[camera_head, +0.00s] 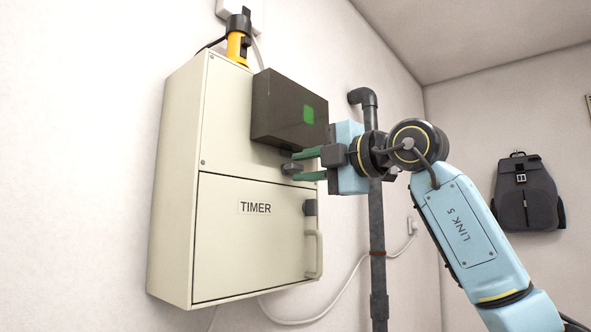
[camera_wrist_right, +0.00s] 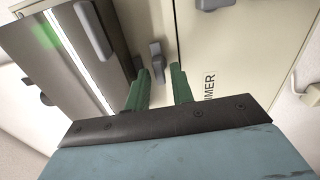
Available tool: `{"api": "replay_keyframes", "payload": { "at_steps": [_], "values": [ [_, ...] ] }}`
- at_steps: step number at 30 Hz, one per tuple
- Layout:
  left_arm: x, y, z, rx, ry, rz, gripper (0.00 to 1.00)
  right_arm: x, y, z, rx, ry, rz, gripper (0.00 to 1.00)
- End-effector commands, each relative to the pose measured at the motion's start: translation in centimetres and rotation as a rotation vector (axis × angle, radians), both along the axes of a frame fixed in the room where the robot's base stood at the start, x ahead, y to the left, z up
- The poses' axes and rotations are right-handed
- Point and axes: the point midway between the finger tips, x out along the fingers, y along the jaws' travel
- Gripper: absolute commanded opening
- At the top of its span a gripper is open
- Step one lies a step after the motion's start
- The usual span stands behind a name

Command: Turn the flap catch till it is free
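The flap (camera_head: 250,255) is the lower cream panel of the wall cabinet, labelled TIMER. It looks closed. A small dark grey catch (camera_head: 291,168) sits just above the flap's top edge, under the dark box. It also shows in the right wrist view as a grey lever (camera_wrist_right: 157,58) beside the panel seam. My right gripper (camera_head: 297,166) is open, its two green fingers pointing at the catch. In the right wrist view the catch lies between and just beyond the fingertips (camera_wrist_right: 160,72). I cannot tell whether they touch it. My left gripper is not in view.
A dark box (camera_head: 285,110) with a green patch juts out above the catch. Another grey block (camera_head: 310,207) and a pale handle (camera_head: 315,253) are at the flap's right side. A dark pipe (camera_head: 377,240) runs up the wall behind my right arm.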

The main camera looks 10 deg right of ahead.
Motion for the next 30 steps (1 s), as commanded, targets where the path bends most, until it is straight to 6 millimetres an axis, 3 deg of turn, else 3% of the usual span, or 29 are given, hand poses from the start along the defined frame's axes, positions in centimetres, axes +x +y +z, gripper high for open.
{"api": "replay_keyframes", "payload": {
  "at_steps": [10, 24, 30],
  "values": [
    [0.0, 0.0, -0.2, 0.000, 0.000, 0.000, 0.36, -0.3, -0.2, 0.1, -0.003, -0.005, 0.000, 0.27],
    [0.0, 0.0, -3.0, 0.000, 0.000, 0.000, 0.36, -4.4, -3.4, -0.1, -0.004, -0.005, 0.000, 0.27],
    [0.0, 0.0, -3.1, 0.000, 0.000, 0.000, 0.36, -4.8, -3.7, 0.1, -0.003, -0.005, 0.000, 0.27]
  ]
}}
